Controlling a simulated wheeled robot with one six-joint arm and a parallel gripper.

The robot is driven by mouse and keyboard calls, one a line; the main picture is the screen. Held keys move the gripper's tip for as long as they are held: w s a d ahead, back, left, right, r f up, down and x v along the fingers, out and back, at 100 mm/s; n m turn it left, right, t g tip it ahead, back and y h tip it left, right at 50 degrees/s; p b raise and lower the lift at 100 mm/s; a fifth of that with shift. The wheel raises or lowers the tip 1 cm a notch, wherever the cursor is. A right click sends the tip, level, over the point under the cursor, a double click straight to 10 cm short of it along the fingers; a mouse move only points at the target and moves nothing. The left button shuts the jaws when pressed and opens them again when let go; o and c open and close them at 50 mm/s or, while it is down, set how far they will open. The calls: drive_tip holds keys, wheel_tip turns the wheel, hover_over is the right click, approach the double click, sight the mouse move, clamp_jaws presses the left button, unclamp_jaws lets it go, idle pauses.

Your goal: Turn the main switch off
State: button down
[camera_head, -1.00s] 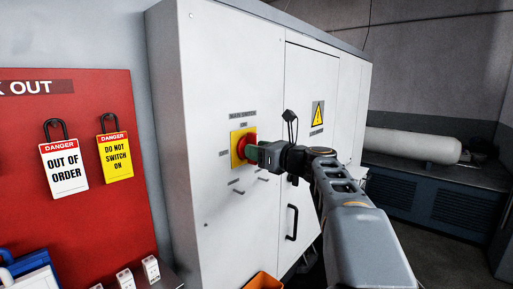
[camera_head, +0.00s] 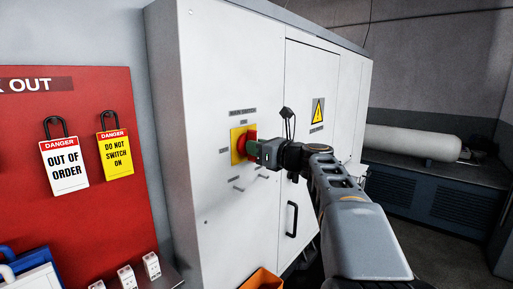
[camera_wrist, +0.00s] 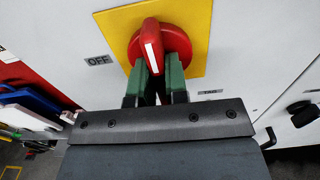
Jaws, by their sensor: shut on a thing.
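The main switch is a red rotary knob (camera_wrist: 173,48) on a yellow plate (camera_wrist: 200,20), on the front of the white cabinet. It also shows in the head view, where the red knob (camera_head: 240,146) is partly hidden by my gripper (camera_head: 254,152). In the wrist view the knob's handle, with a white stripe, points nearly straight up with a slight lean to the left. The green fingertips of my gripper (camera_wrist: 160,78) are shut on the handle, one on each side. An OFF label (camera_wrist: 97,60) is left of the plate.
The white cabinet (camera_head: 225,60) has a door handle (camera_head: 291,220) and a yellow warning sign (camera_head: 318,112) to the right of the switch. A red lockout board (camera_head: 90,215) with danger tags stands at left. An orange bin (camera_head: 262,279) is below.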

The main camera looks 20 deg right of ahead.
drive_tip(key=shift+f+n+b, duration=0.1)
drive_tip(key=shift+n+b, duration=0.2)
drive_tip(key=shift+b, duration=0.05)
drive_tip(key=n+b, duration=0.2)
drive_tip(key=shift+f+n+b, duration=0.1)
drive_tip(key=shift+n+b, duration=0.2)
drive_tip(key=shift+n, duration=0.1)
drive_tip(key=n+b, duration=0.4)
drive_tip(key=n, duration=0.1)
drive_tip(key=n+b, duration=0.3)
drive_tip(key=n, duration=0.2)
drive_tip(key=shift+n+b, duration=1.2)
drive_tip(key=shift+n, duration=1)
drive_tip(key=c, duration=1.1)
unclamp_jaws()
drive_tip(key=shift+s, duration=0.1)
drive_tip(key=b+v, duration=0.2)
drive_tip(key=v, duration=1.1)
drive_tip(key=shift+s+d, duration=0.1)
drive_tip(key=shift+s, duration=0.2)
